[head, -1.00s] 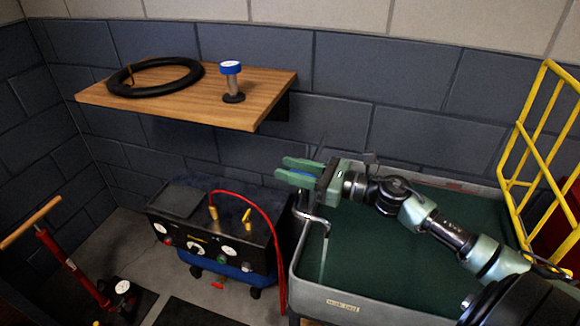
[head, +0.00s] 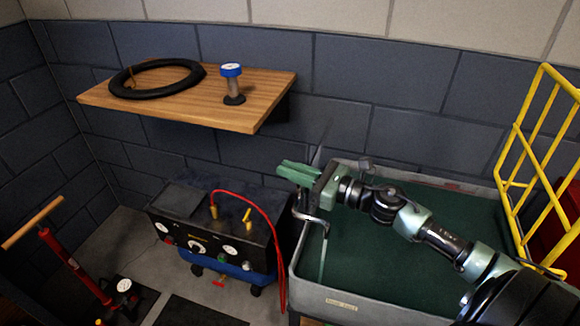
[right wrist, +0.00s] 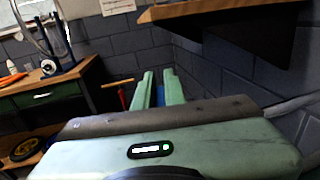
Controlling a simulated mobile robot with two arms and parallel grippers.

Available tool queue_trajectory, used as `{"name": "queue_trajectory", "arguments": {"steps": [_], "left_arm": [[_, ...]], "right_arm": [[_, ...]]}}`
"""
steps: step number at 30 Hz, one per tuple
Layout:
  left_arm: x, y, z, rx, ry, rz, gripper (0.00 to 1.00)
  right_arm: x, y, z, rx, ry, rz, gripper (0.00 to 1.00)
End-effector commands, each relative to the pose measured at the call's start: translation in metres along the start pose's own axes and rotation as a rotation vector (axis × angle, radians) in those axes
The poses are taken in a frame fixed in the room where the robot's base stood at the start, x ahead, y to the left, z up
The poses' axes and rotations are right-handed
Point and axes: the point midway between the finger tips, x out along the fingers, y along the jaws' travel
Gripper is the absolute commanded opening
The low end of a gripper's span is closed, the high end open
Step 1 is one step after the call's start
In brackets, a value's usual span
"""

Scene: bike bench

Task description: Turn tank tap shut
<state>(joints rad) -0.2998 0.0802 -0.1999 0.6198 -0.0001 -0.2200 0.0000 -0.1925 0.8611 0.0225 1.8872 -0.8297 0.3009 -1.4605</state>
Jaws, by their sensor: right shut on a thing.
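The tank (head: 340,300) is a grey trough with a dark green inside at the lower right of the head view. Its metal tap (head: 318,222) has a curved spout at the tank's left rim. A thin pale streak runs down below the spout. My right gripper (head: 290,172) is above the spout, shut on the tap's blue handle. The head view hides the handle behind the fingers. The right wrist view shows a bit of the blue handle (right wrist: 161,95) between the fingers. My left gripper is out of view.
A black and blue machine (head: 215,235) with a red hose stands left of the tank. A wooden shelf (head: 190,105) with a black tyre (head: 155,78) is above. A yellow rack (head: 520,170) stands at the right. A red floor pump (head: 75,265) is far left.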

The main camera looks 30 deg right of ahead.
Motion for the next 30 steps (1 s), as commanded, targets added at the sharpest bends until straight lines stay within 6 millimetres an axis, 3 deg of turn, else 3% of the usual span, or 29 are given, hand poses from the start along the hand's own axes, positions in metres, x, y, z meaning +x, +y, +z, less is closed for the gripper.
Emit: {"name": "queue_trajectory", "arguments": {"steps": [15,30], "left_arm": [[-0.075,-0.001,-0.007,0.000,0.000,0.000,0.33],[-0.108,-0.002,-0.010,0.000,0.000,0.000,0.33]], "right_arm": [[-0.002,-0.011,0.007,0.007,0.000,-0.457,0.00],[-0.010,-0.022,0.002,0.008,0.000,-0.933,0.00]]}}
